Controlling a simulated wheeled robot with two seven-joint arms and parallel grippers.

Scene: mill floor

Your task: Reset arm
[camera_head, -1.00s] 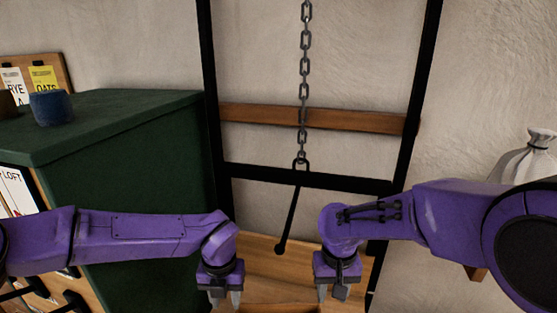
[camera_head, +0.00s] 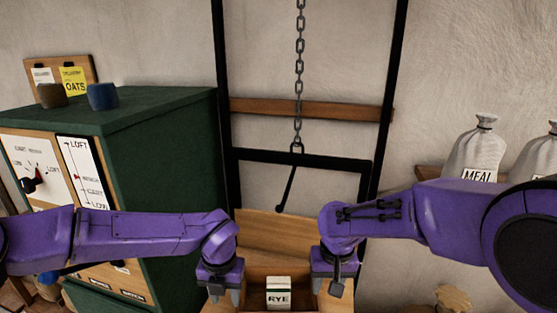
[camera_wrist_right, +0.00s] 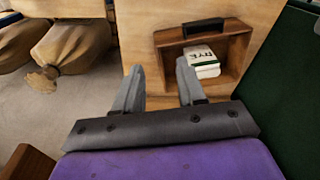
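My left gripper (camera_head: 224,292) hangs at the lower left of the wooden hoist platform in the head view; its fingers are partly cut by the frame's lower edge, so its opening is unclear. My right gripper (camera_head: 336,288) hangs at the platform's right side. In the right wrist view the right gripper's two grey fingers (camera_wrist_right: 160,85) are apart with nothing between them. A white and green RYE packet (camera_head: 278,292) sits in a wooden box (camera_head: 252,272) between the grippers. The packet (camera_wrist_right: 202,62) and box (camera_wrist_right: 235,62) also show in the right wrist view.
A green cabinet (camera_head: 165,150) with a dial panel (camera_head: 35,170) stands at left, two small cups (camera_head: 102,96) on top. A chain (camera_head: 299,70) with a hook rod hangs in a black frame. Meal sacks (camera_head: 474,150) sit on a shelf at right.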

